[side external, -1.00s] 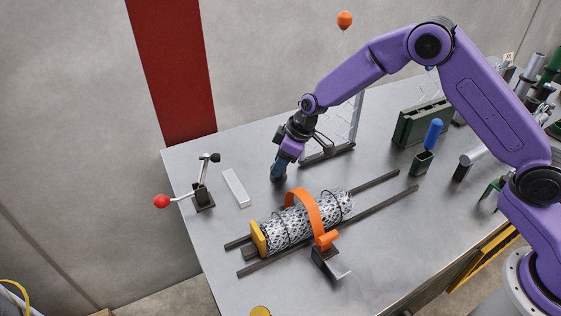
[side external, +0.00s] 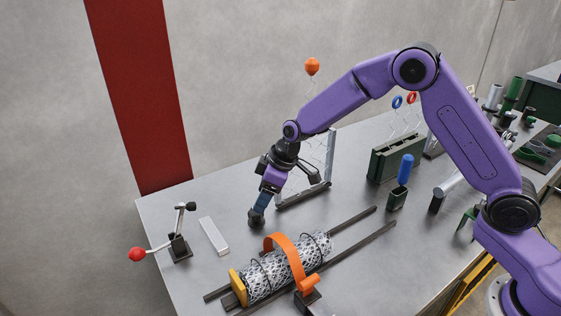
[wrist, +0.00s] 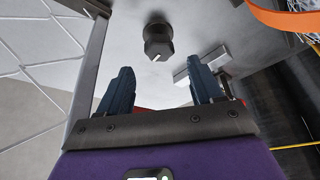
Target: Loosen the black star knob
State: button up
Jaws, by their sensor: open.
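A dark knob (wrist: 158,42) with a faceted outline and a small white mark shows in the wrist view, ahead of my fingertips. I take it for the black star knob, though its star shape is not clear. In the side view a small dark piece (side external: 255,218) sits on the tabletop right at my fingertips, probably the same knob. My gripper (wrist: 160,85) is open, with one blue finger on each side and nothing between them. In the side view my gripper (side external: 260,204) points down at the table. Whether the fingers touch the knob cannot be told.
A white bar (side external: 214,236) and a red-ball lever (side external: 137,254) lie to the left. A mesh cylinder (side external: 262,279) under an orange strap (side external: 287,252) rests on dark rails in front. A wire-mesh frame (side external: 304,196) stands close behind my gripper, to the right.

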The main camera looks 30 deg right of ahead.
jog(key=v, duration=1.2)
jog(key=shift+r, duration=0.3)
jog(key=m+g+h, duration=0.3)
jog(key=m+h, duration=0.1)
jog(key=m, duration=1.4)
send_over(256, 214)
jog(key=w, duration=0.1)
jog(key=f, duration=1.6)
jog(key=shift+w+d+f, duration=0.2)
jog(key=shift+d+f, duration=0.05)
jog(key=shift+d, duration=0.1)
jog(key=c, duration=1)
jog(key=shift+c, duration=0.2)
